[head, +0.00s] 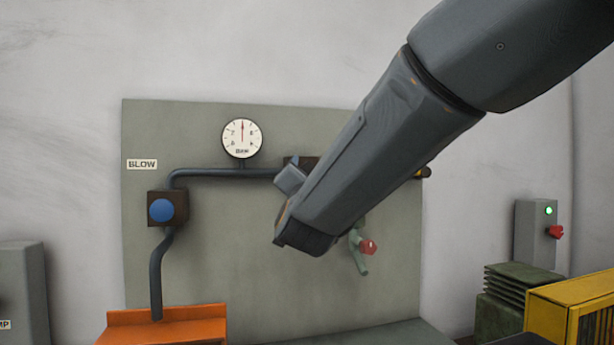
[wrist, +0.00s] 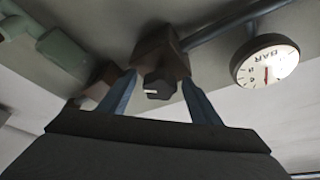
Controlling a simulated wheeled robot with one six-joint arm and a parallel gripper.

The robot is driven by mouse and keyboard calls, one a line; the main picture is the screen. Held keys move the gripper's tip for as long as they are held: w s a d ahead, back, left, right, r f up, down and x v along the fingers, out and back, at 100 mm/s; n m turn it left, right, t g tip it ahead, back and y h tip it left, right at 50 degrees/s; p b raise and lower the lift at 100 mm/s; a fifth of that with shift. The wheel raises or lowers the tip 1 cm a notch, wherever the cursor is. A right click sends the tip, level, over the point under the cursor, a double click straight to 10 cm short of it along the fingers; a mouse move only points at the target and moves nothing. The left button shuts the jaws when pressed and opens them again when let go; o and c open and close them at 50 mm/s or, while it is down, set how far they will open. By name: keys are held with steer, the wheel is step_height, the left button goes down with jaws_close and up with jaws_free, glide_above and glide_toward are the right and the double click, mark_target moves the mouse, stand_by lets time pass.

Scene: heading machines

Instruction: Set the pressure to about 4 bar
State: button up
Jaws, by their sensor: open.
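The round white pressure gauge (head: 241,138) sits on the panel above the pipe, with its red needle pointing straight up; the number there is too small to read. It also shows, upside down, in the wrist view (wrist: 267,65). A dark knob (wrist: 158,87) with a white mark sticks out of a brown block (wrist: 160,52) on the pipe. My gripper (wrist: 158,78) is open, with its blue fingers on either side of the knob. I cannot tell whether they touch it. In the head view my arm hides the knob and most of the block (head: 300,160).
A blue button (head: 161,210) on a brown box sits left, beside the BLOW label (head: 142,164). A green valve with a red end (head: 368,247) is just right of my arm. An orange tray (head: 165,326) stands below, and a yellow frame (head: 570,305) at lower right.

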steer(key=b+v, duration=0.1)
steer(key=v, duration=0.6)
steer(key=shift+s, duration=0.4)
steer(key=shift+f, duration=0.1)
